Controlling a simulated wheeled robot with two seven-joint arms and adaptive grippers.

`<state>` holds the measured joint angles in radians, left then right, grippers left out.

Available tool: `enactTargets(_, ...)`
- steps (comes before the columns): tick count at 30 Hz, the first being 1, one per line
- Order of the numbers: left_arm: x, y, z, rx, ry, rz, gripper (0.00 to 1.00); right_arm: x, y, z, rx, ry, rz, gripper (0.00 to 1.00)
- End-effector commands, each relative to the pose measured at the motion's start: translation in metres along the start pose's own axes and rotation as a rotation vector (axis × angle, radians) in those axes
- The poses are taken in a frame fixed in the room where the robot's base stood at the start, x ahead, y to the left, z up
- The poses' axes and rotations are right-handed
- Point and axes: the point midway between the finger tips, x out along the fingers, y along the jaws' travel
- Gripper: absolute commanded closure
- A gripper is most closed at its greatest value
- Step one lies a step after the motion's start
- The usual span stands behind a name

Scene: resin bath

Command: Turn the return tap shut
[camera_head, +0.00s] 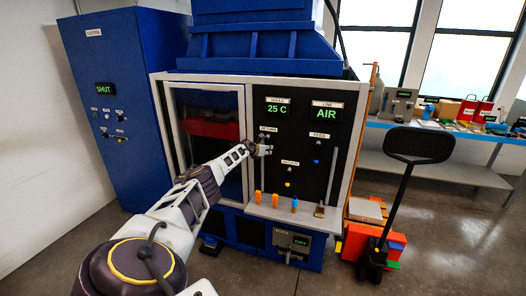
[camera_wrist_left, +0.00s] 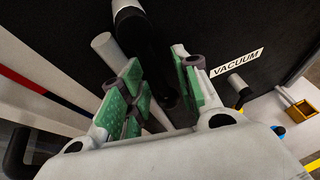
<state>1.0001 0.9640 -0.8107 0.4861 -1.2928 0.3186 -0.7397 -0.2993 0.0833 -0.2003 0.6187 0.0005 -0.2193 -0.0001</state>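The return tap (camera_head: 263,138) sits on the black panel under the RETURN label (camera_head: 268,129). My left arm reaches in from the left, and its gripper (camera_head: 264,149) is at this tap, hiding much of it. In the left wrist view, my left gripper (camera_wrist_left: 163,88) has its green pads apart. A dark handle-like part (camera_wrist_left: 145,38) with a pale end lies at and beyond the gap between the pads. A grey rod (camera_wrist_left: 106,46) stands beside it. I cannot tell whether either pad touches them. My right gripper is not in view.
The VACUUM label (camera_wrist_left: 236,62) and its tap are to the right in the wrist view. The FEED tap (camera_head: 317,161) is to the right on the panel. A ledge with orange and blue handles (camera_head: 275,200) juts out below. A pallet truck (camera_head: 380,240) stands at right.

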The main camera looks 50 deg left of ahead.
Motion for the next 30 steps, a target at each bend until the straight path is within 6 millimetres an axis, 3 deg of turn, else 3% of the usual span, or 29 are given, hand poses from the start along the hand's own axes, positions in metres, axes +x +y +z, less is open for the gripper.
enactTargets(18,-0.014,0.005,0.008,0.004,-0.008,0.009,0.68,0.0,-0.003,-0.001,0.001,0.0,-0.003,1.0)
enactTargets(30,-0.028,0.003,0.003,0.003,-0.003,0.004,0.68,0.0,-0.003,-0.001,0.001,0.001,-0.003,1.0)
